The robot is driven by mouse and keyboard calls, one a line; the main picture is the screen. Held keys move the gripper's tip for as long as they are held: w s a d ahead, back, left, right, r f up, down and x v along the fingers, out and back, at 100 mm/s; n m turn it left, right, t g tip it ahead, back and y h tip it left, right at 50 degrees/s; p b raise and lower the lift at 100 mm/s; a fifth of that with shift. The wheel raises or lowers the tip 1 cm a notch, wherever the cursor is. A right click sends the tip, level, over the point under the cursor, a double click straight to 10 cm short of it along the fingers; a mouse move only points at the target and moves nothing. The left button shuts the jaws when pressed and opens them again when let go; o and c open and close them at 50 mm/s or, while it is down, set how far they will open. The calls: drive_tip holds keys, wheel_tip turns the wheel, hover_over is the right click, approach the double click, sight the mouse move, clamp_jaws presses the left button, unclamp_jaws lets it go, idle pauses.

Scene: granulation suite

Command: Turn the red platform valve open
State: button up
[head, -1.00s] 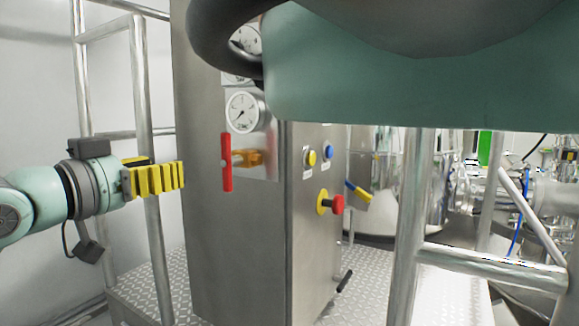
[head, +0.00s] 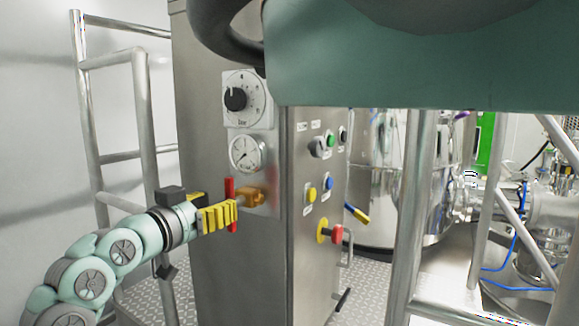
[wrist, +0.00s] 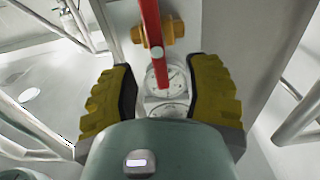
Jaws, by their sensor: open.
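The red valve handle (head: 230,206) is a long upright bar on an orange-brass valve body (head: 251,195), low on the cabinet's left face below the gauge. It also shows in the wrist view (wrist: 150,35), with the brass body (wrist: 165,33) behind it. My gripper (head: 232,215) has yellow ribbed fingers and reaches the handle from the left in the head view. In the wrist view my gripper (wrist: 158,80) is open, with the lower end of the red handle between the two fingers. No clear contact with either finger shows. The fingers partly hide the handle in the head view.
The steel cabinet (head: 205,130) carries a black dial (head: 237,98) and a round gauge (head: 248,153) above the valve. Its right face has several buttons and a red emergency knob (head: 336,235). Steel railings (head: 146,120) stand at left, and another rail (head: 412,200) at right.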

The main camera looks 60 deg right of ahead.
sight(232, 232)
drive_tip(key=shift+d+p, duration=1.3)
drive_tip(key=shift+d, duration=0.85)
drive_tip(key=shift+w+a, duration=0.1)
clamp_jaws()
